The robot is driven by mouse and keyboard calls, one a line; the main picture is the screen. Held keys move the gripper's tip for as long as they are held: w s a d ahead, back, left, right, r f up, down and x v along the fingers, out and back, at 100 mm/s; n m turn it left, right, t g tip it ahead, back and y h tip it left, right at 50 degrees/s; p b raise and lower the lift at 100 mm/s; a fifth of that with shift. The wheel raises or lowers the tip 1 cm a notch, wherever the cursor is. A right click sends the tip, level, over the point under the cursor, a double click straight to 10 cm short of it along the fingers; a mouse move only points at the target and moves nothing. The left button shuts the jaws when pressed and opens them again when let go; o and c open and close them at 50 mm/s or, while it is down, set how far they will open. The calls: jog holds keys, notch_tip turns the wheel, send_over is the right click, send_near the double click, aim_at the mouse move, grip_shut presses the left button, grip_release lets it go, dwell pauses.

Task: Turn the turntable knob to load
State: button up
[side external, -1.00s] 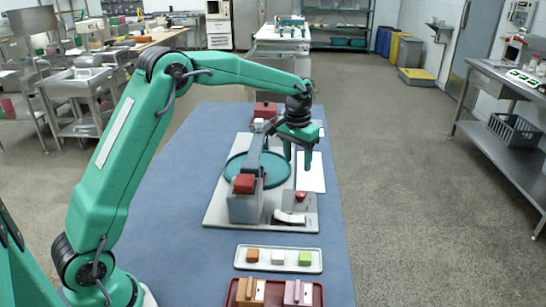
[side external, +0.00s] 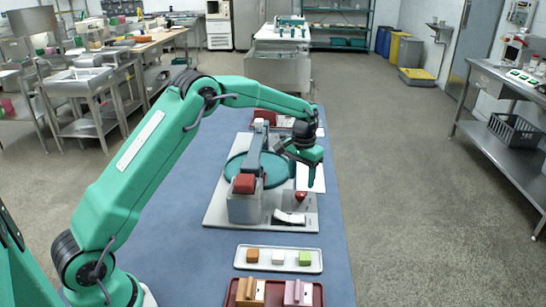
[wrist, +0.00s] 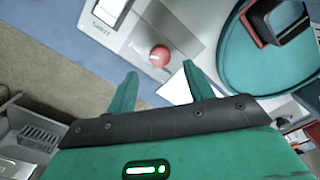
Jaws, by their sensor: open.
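A small red knob (side external: 300,196) stands on the grey base plate (side external: 215,213) of the machine, near its right front. In the wrist view the red knob (wrist: 160,56) shows just beyond and between my fingertips, with dark lettering beside it too small to read surely. The green round turntable (side external: 236,170) lies behind and left of the knob; its edge also shows in the wrist view (wrist: 236,62). My gripper (side external: 318,178) is open and empty, tilted above the plate. No contact with the knob shows.
A white rocker switch (side external: 289,217) sits in front of the knob. A grey arm with a red block (side external: 244,183) stands over the turntable. A white tray (side external: 241,257) with coloured blocks and a red tray (side external: 318,296) lie nearer.

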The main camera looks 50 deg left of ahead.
aim_at(300, 194)
jog(key=shift+f, duration=2.75)
jog(key=c, duration=1)
